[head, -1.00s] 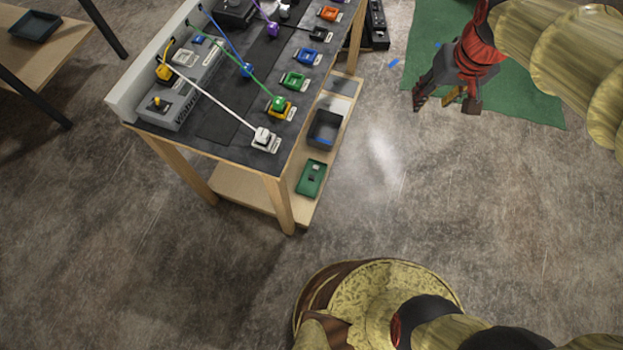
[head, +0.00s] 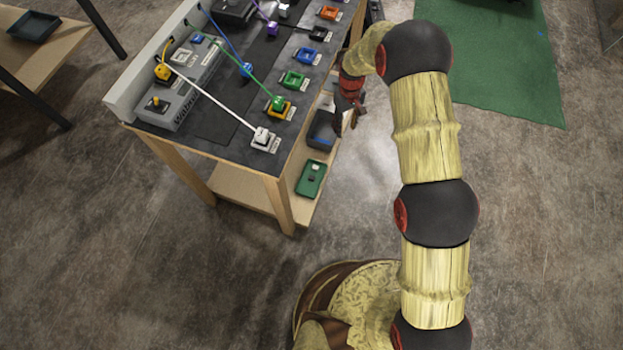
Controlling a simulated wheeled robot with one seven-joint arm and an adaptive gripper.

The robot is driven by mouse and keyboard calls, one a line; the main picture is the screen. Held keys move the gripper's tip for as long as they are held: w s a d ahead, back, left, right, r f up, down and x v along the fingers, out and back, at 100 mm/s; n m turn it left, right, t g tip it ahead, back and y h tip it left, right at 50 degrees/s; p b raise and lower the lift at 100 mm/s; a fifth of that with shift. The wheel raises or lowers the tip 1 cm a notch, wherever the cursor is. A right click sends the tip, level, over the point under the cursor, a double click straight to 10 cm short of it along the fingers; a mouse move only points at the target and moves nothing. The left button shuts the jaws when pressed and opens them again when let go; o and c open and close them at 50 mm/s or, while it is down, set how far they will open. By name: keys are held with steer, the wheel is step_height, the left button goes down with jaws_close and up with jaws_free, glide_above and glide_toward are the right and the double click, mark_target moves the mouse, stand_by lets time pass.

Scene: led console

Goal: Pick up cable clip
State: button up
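A green tray (head: 304,189) lies on the low shelf of the console table. A small grey piece (head: 313,178) sits in it; it may be the cable clip, but it is too small to be sure. My gripper (head: 346,128) points down beside the table's right side, next to the dark bin (head: 318,142) on the same shelf. Its fingers look apart, with nothing visible between them. It is farther back than the green tray and partly covers the bin.
The table top holds a grey console (head: 183,97), colored cables and several small colored holders along its right edge. A table leg (head: 277,204) stands near the green tray. A green mat (head: 510,75) lies on the floor at right. The floor in front is clear.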

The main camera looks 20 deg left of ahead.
steer(key=s+a+f+n+g, duration=0.1)
steer(key=s+a+f+n, duration=0.15)
steer(key=f, duration=1.05)
steer(key=s+a+f+n, duration=0.15)
steer(key=s+f, duration=0.25)
steer(key=f, duration=0.9)
steer(key=n+t, duration=0.2)
steer(key=n, duration=0.3)
glide_above(313, 178)
steer(key=f, duration=1.3)
steer(key=shift+w+d, duration=0.15)
steer(key=shift+d, duration=0.05)
step_height(313, 178, down, 3)
steer(key=shift+a+f+b, duration=0.1)
steer(key=shift+b, duration=0.85)
steer(key=f+b, duration=0.2)
steer(key=f, duration=0.1)
steer(key=shift+s+a+f, duration=0.2)
steer(key=shift+f, duration=0.05)
steer(key=shift+f+b, duration=0.3)
steer(key=shift+f, duration=0.3)
steer(key=shift+w, duration=0.1)
steer(key=shift+c, duration=1)
steer(key=c, duration=0.6)
